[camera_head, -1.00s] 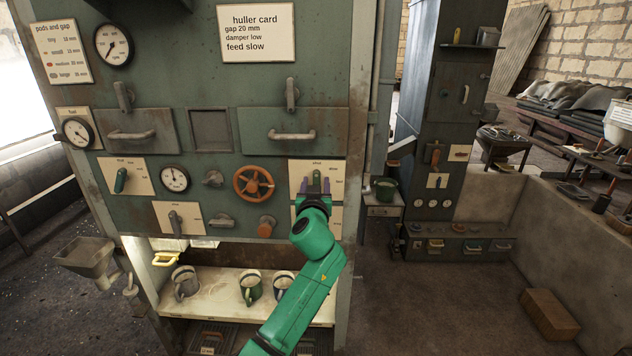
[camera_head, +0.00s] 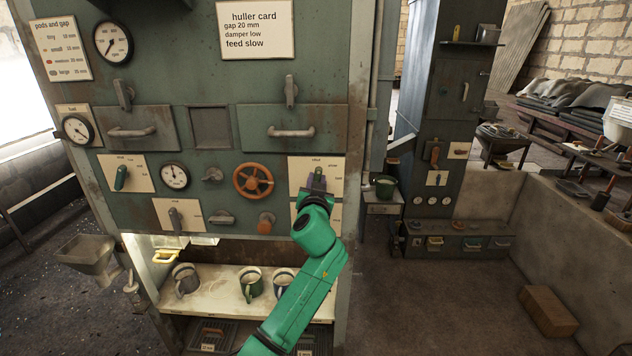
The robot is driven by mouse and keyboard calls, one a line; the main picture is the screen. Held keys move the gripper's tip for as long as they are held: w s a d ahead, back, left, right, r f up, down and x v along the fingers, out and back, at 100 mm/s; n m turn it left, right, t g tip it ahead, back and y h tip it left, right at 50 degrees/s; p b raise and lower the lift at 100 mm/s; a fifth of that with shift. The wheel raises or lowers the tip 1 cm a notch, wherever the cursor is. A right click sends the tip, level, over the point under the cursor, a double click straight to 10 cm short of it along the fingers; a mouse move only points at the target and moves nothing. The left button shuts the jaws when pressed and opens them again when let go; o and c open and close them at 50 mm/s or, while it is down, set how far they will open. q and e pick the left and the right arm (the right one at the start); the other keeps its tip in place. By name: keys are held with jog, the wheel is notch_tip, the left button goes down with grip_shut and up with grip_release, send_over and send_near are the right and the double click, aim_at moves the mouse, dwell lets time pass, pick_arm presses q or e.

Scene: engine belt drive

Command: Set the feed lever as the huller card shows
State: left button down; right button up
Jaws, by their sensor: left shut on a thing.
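The huller card (camera_head: 257,30) at the top of the green machine reads gap 20 mm, damper low, feed slow. My left gripper (camera_head: 316,181) is in front of a cream lever plate (camera_head: 299,167) at the right of the machine, right of the orange handwheel. It is shut on the lever there, which it mostly hides. The small labels around the plate are too small to read surely, so I cannot tell which mark the lever points to. My right gripper is not in view.
An orange handwheel (camera_head: 253,181) and an orange knob (camera_head: 266,223) are left of my gripper. Drawer handle (camera_head: 291,131) is above it. Mugs (camera_head: 250,284) stand on the lit shelf below. Floor to the right is clear up to a cardboard box (camera_head: 549,312).

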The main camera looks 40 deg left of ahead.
pick_arm(q)
jog(key=m, duration=0.3)
jog(key=shift+w+d+f, duration=0.1)
jog(key=shift+f, duration=0.05)
jog(key=shift+w+d+f+m+p, duration=0.1)
jog(key=shift+m+p, duration=0.2)
jog(key=shift+m, duration=1.3)
jog(key=c, duration=0.7)
grip_release()
